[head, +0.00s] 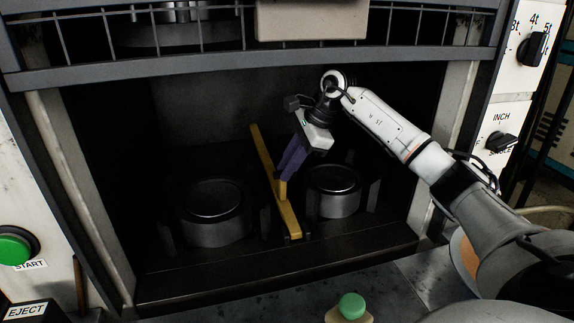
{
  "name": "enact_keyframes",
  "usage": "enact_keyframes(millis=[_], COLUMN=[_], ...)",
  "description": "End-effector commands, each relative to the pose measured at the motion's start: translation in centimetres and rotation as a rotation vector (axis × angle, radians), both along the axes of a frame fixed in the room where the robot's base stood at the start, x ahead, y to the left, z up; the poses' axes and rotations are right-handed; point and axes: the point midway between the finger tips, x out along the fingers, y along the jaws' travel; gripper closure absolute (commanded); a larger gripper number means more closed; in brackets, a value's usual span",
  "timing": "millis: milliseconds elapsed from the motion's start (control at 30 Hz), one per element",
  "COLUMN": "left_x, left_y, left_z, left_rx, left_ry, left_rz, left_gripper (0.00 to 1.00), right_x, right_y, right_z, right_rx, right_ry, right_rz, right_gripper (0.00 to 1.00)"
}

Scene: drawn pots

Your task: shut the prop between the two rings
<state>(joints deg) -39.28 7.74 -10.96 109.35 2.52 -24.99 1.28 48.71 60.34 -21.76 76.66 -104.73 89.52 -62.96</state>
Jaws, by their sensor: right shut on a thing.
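The prop is a long yellow bar (262,156) between the two rings, inside the dark opening of the machine. It slants from upper left to lower right; I cannot tell how far it is raised off the bed. The left ring (215,232) and the smaller-looking right ring (334,206) are dark, round and flat-topped, and stand on the bed. My right gripper (283,182), with purple fingers, comes in from the upper right and is shut on the prop about halfway along. My left gripper is not in view.
The dark bed edge (280,277) runs along the front. A barred guard (220,50) hangs above the opening, and pale posts stand at both sides. A green start button (14,249) is at left, black knobs at right, and a green-topped button (351,305) in front.

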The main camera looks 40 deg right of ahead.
Motion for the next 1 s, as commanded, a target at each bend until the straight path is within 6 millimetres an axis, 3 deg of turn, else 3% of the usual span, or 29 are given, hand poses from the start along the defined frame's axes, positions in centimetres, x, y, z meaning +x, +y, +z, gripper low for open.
enact_keyframes(millis=[300, 333, 400, 767, 1000], left_x=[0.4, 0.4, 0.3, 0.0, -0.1], left_y=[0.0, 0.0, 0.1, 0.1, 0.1], left_z=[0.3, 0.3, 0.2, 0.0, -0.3], left_rx=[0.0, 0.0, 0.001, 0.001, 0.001], left_ry=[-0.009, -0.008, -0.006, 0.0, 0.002], left_rz=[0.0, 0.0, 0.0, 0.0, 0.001], left_gripper=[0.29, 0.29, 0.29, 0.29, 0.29], right_x=[0.2, 0.2, 0.2, 0.0, -1.5], right_y=[-0.5, -0.5, -0.5, -0.5, -1.5], right_z=[-0.6, -0.6, -0.6, -0.2, 3.2], right_rx=[-0.007, -0.007, -0.007, -0.005, -0.006], right_ry=[-0.008, -0.008, -0.007, -0.005, -0.008], right_rz=[-0.003, -0.003, -0.002, -0.002, -0.005], right_gripper=[1.0, 0.79, 0.67, 0.66, 0.66])
